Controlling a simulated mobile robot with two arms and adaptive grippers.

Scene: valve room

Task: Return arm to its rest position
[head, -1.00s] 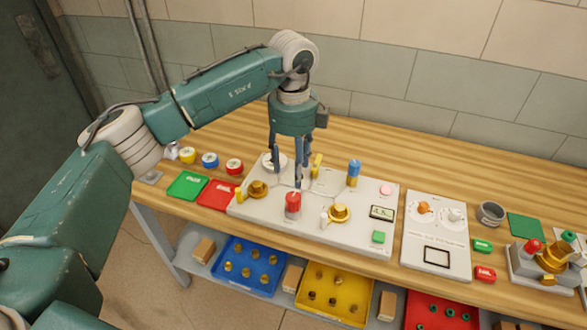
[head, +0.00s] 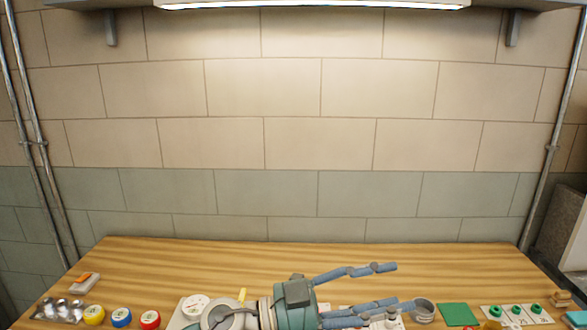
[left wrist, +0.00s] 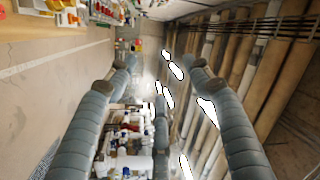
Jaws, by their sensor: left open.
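My left gripper (head: 402,286) is at the bottom middle of the head view, with its wrist level and its blue-grey fingers pointing right. The fingers are spread apart and nothing is between them. In the left wrist view the open fingers (left wrist: 158,70) frame a distant part of the room. Most of my left arm is below the head view's lower edge. My right gripper is in neither view.
The wooden bench (head: 180,262) has a clear back strip. Yellow (head: 93,315), blue (head: 121,318) and red (head: 150,319) round pieces stand at left. A grey cup (head: 423,310), a green square (head: 458,315) and tiles with green knobs (head: 515,311) are at right.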

